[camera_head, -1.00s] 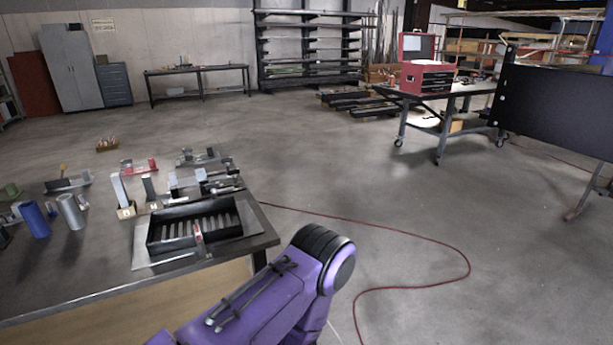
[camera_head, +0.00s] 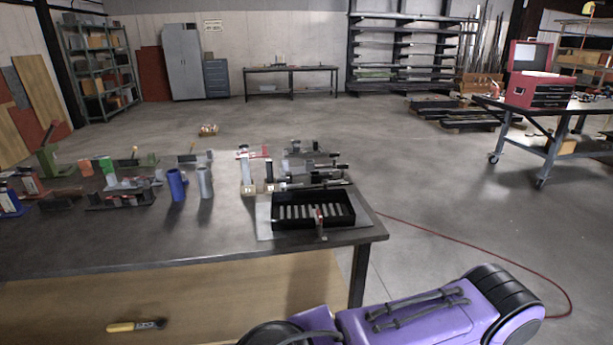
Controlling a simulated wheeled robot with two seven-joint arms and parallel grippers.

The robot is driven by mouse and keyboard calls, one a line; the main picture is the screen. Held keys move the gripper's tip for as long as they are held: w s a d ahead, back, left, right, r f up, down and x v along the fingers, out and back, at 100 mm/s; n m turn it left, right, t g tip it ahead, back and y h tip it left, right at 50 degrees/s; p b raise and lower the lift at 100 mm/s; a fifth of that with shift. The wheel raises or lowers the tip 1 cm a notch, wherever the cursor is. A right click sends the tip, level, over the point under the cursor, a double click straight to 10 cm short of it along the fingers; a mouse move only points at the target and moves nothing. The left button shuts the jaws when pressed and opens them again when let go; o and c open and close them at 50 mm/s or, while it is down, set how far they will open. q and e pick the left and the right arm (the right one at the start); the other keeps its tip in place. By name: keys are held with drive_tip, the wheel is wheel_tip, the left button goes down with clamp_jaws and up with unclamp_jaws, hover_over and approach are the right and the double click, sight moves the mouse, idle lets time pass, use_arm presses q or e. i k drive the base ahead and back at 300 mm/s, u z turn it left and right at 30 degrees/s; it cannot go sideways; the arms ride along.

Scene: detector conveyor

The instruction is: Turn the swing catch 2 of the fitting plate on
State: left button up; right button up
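The dark workbench (camera_head: 110,252) stands ahead of me on the left, with fixtures along its top. Near its right corner a grey plate (camera_head: 264,228) carries a black open tray (camera_head: 345,222) with a row of pale bars inside. A small red-and-grey clamp-like part (camera_head: 320,225) stands at the tray's front edge. Several grey bracket-like fittings (camera_head: 312,160) stand behind the tray. I cannot tell which of these is the fitting plate or which part is swing catch 2. Neither gripper is in view; only a purple link of my arm shows at the bottom right.
A blue cylinder (camera_head: 176,185) and a grey cylinder (camera_head: 205,181) stand left of the tray. A yellow-handled tool (camera_head: 135,326) lies below the bench top. A red cable (camera_head: 470,252) crosses the floor on the right. The floor behind the bench is mostly clear.

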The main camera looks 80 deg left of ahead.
sight(324, 178)
drive_tip(key=k, duration=0.65)
drive_tip(key=u, duration=1.75)
drive_tip(key=i, duration=0.2)
drive_tip(key=u, duration=0.05)
